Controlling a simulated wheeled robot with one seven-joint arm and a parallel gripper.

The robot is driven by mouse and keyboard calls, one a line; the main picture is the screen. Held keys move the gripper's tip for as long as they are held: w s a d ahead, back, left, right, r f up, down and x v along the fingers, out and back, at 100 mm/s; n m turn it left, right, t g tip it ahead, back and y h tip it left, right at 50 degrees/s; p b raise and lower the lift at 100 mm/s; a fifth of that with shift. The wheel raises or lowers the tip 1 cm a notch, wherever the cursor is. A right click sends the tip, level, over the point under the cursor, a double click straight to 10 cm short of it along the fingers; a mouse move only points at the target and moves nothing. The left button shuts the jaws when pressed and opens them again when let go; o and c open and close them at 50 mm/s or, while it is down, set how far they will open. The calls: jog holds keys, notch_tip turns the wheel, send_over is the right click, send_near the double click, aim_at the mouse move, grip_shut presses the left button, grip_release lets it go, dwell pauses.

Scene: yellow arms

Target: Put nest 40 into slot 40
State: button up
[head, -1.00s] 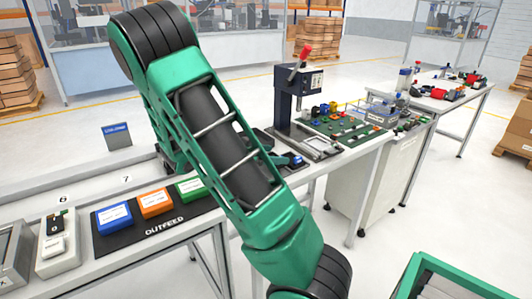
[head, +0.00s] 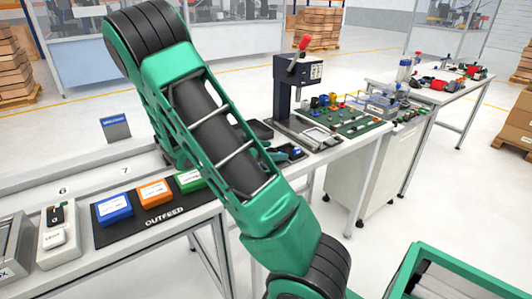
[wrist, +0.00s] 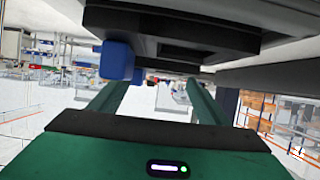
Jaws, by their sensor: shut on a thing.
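My gripper (wrist: 158,92) shows in the wrist view as two green fingers, shut on a dark, flat, frame-like piece (wrist: 185,40) that fills the top of the picture. This looks like the nest, but no number is legible on it. A blue block (wrist: 116,60) shows at its left underside; I cannot tell whether it is part of it. In the head view my gripper is out of the picture below the arm. No slot marked 40 can be made out in either view.
A bench holds orange, blue and green boxes on the black OUTFEED mat (head: 165,222). A press with a red lever (head: 300,75) stands beside a green parts board (head: 345,115). A green frame (head: 450,270) is at the lower right. Open floor lies between the benches.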

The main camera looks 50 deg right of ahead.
jog(key=shift+f, duration=0.35)
jog(key=o, duration=1.3)
jog(key=v, duration=1)
jog(key=shift+w+a+r, duration=0.1)
jog(key=shift+w+a, duration=0.05)
jog(key=shift+a, duration=0.2)
